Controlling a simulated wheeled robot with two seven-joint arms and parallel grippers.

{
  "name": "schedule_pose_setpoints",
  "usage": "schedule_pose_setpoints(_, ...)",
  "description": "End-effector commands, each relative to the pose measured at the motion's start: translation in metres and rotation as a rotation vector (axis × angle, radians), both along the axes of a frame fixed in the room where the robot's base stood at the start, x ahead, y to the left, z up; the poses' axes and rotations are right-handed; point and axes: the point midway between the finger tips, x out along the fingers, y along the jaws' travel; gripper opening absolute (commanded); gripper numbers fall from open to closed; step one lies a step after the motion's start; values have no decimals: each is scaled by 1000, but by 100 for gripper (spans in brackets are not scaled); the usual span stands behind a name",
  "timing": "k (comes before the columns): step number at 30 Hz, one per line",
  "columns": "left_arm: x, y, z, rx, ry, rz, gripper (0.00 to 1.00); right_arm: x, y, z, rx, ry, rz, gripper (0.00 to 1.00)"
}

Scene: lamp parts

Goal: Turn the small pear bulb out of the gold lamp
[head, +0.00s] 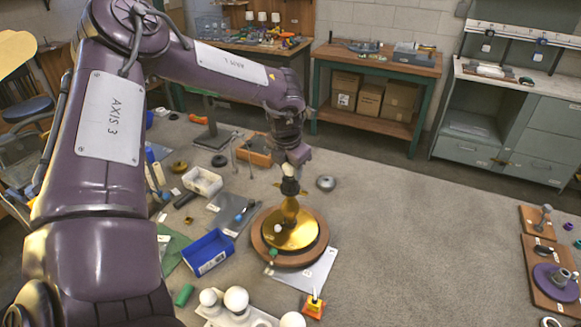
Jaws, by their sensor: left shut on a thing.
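The gold lamp (289,209) stands upright on a round wooden base (267,252) near the middle of the table in the head view. A black socket (289,187) sits at its top. A small whitish bulb (288,170) shows above the socket, in line with it. My left gripper (291,163) comes down from above and is shut on the bulb. The fingers are small and partly hide the bulb, so I cannot tell whether its thread still sits in the socket. My right gripper is not in view.
A blue bin (208,252), a white bin (203,181) and small parts crowd the table left of the lamp. White globe bulbs (236,299) stand in front. The table right of the lamp is mostly clear.

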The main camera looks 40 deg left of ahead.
Motion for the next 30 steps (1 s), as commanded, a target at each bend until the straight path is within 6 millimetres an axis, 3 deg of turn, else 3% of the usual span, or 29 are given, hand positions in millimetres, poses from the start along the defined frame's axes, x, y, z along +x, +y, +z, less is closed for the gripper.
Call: schedule_pose_setpoints(30, 1, 1, 0, 2, -3, 557, 21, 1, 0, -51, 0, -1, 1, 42)
